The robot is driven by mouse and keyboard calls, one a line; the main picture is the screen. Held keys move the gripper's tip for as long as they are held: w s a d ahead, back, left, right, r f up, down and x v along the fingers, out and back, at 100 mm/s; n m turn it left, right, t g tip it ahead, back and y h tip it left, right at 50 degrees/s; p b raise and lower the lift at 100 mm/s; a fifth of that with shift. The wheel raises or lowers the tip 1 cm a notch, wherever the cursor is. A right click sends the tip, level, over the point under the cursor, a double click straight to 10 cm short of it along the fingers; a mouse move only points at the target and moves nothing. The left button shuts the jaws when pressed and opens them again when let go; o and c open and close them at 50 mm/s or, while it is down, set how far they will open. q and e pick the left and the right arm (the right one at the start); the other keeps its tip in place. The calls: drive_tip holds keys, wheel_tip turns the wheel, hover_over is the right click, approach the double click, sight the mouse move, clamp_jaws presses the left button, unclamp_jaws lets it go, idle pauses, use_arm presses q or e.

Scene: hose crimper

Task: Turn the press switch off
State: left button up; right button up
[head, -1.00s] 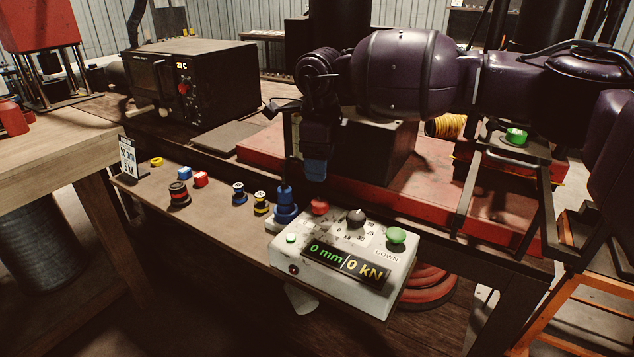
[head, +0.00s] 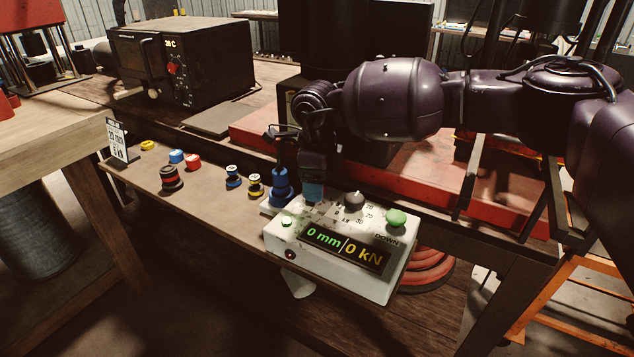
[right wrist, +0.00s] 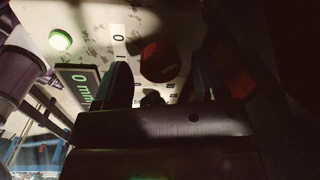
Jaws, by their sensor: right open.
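The white press control box (head: 340,278) sits at the front edge of the bench, its display lit with "0 mm | 0 kN". On its top are a small lit green light (head: 287,221), a black knob (head: 354,201) and a green DOWN button (head: 396,217). My right gripper (head: 313,192) is over the box's back left part, blue fingertips down. In the right wrist view the gripper (right wrist: 160,76) is open, with a round red button (right wrist: 160,62) showing between its fingers. In the head view the gripper hides that button. A white "O" label (right wrist: 118,36) is left of it.
A blue stacked part (head: 281,188) stands close left of the gripper. Several small coloured spools, including a black and red one (head: 171,178), stand along the bench. A red press bed (head: 395,180) lies behind the box.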

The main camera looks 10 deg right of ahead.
drive_tip(key=shift+f, duration=0.25)
drive_tip(key=c, duration=0.9)
